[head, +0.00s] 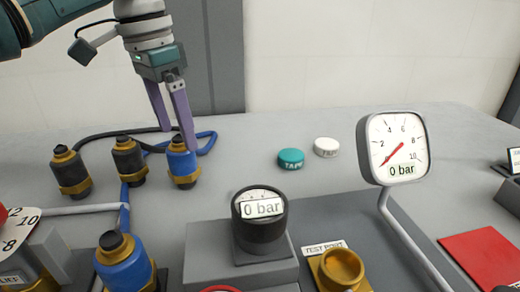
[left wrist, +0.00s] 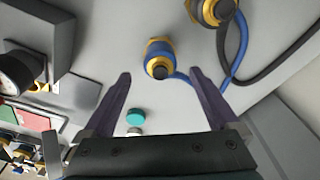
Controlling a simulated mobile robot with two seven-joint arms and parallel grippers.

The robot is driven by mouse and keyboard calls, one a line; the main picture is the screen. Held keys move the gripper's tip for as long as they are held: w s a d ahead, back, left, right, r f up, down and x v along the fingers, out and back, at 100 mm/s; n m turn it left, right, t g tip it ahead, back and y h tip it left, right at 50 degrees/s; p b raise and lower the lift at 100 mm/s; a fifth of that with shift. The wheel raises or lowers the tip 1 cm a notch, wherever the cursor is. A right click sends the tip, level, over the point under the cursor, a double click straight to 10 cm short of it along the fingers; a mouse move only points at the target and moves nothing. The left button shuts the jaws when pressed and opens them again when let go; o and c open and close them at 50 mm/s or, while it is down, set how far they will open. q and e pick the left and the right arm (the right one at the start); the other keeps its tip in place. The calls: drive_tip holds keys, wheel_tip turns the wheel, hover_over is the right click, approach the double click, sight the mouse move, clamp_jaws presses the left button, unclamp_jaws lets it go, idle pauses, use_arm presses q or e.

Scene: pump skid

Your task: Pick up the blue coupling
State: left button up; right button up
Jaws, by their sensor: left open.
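The blue coupling (head: 181,165) with gold bands and a black cap stands upright on the grey bench, at the right end of a row. My left gripper (head: 179,140) reaches down to it from above, open, its purple fingers pointing downward. The nearer finger overlaps the coupling's top in the head view. In the left wrist view the blue coupling (left wrist: 159,50) appears between and slightly beyond the fingertips (left wrist: 160,73); contact cannot be told. A second blue fitting (head: 123,268) with a gold band stands at the front left. My right gripper is not in view.
Two black-and-gold couplings (head: 128,160) (head: 70,172) stand left of the blue one. Blue hose (head: 208,142) and black hose (head: 100,133) lie behind. A teal tape roll (head: 291,159), a white roll (head: 326,147) and gauges (head: 393,147) (head: 260,222) are to the right.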

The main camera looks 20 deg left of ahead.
sight(180, 147)
use_arm(q)
drive_tip(key=f, duration=0.2)
drive_tip(key=f+b, duration=0.1)
drive_tip(key=f, duration=0.3)
drive_tip(key=shift+w+d+f, duration=0.15)
drive_tip(key=shift+w, duration=0.1)
clamp_jaws()
idle(0.5)
